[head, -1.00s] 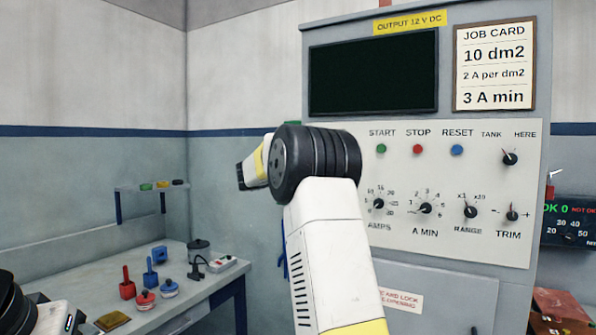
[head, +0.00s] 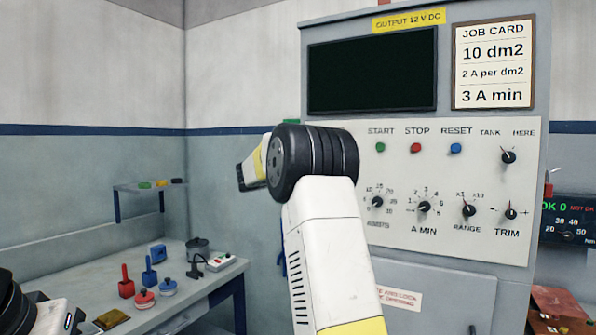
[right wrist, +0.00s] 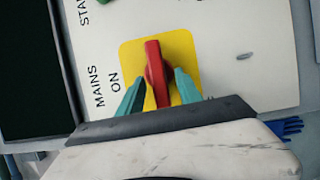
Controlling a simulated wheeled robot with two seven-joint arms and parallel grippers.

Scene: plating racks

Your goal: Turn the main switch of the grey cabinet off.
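The grey cabinet (head: 455,278) stands at the right of the head view. Its main switch does not show there. In the right wrist view the switch's red handle (right wrist: 157,72) stands on a yellow plate (right wrist: 181,50), with "MAINS" and "ON" printed to the left. The handle runs roughly up and down in that picture. My right gripper (right wrist: 159,88) has its two teal fingers on either side of the handle's lower part, with yellow showing between fingers and handle. It looks open around the handle. In the head view my right arm hides this gripper. My left gripper is not in view.
The cabinet front has push buttons (head: 416,147), several knobs (head: 424,207), a dark screen (head: 372,75) and a job card (head: 494,66). A bench (head: 190,291) with small red and blue items stands at the left. Blue gloves (right wrist: 285,128) hang beyond the cabinet edge.

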